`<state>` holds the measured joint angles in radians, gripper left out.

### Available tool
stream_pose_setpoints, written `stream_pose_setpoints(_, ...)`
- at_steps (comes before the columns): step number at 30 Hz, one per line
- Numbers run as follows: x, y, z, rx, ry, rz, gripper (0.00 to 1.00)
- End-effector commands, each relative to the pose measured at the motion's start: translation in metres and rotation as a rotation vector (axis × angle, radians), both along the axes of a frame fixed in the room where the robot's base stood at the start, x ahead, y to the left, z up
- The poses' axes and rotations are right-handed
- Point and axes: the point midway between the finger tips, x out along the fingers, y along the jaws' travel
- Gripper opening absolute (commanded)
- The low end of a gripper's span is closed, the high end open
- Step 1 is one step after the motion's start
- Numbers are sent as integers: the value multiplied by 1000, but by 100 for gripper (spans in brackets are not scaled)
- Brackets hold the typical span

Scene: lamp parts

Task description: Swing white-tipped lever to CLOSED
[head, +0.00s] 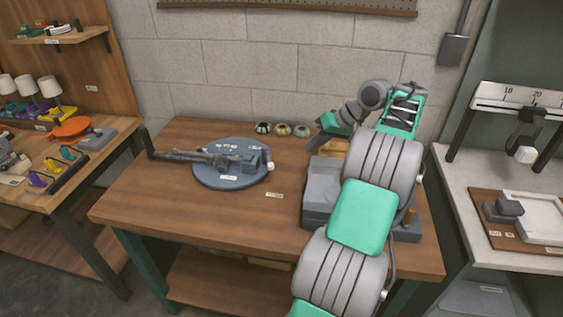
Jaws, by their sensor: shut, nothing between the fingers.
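A grey-blue round base (205,177) on the middle wooden table carries a dark mechanism with a long bar pointing left. A small white tip (270,167) shows at the mechanism's right end; it looks like the lever's tip. Small labels lie on the base, but their words are too small to read. My gripper (320,146) is at the arm's far end, to the right of the round base and apart from it. It points down and left, is shut and holds nothing that I can see.
A grey block-shaped fixture (319,190) stands right of the middle, partly hidden by my arm. Several small round pieces (282,129) line the back edge. A side bench on the right holds a scale (525,104) with a white-ended black arm. The table's front left is clear.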

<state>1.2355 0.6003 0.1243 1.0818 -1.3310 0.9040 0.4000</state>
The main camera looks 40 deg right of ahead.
Motion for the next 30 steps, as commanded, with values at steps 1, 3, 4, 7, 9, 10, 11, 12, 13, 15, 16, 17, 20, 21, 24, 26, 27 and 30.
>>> stream_pose_setpoints(1, 0, 0, 0, 0, 0, 0, 0)
stream_pose_setpoints(3, 1, 0, -2, 0, 0, 0, 0)
stream_pose_setpoints(4, 2, 1, -3, 0, 0, 0, 0)
stream_pose_setpoints(7, 8, 4, -14, 2, 1, 0, 0)
stream_pose_setpoints(9, 15, 8, -24, 1, 1, 1, 0)
stream_pose_setpoints(10, 19, 9, -29, 1, 1, 1, 0)
stream_pose_setpoints(11, 22, 11, -34, 2, 1, 2, 0)
stream_pose_setpoints(12, 27, 13, -42, 2, 1, 2, 0)
stream_pose_setpoints(13, 31, 14, -47, 1, 1, 1, 0)
stream_pose_setpoints(15, 40, 18, -58, 2, 1, 2, 0)
stream_pose_setpoints(16, 43, 20, -64, 2, 1, 2, 0)
stream_pose_setpoints(17, 47, 21, -68, 1, 1, 1, 0)
stream_pose_setpoints(20, 58, 27, -82, 0, 1, 1, 0)
stream_pose_setpoints(21, 62, 35, -79, -2, -1, 2, 0)
stream_pose_setpoints(24, 69, 49, -79, -2, -1, 2, 0)
stream_pose_setpoints(26, 72, 54, -79, -1, 0, 0, 0)
stream_pose_setpoints(27, 73, 56, -79, -1, 0, 0, 0)
stream_pose_setpoints(30, 74, 59, -80, -2, 1, -1, 0)
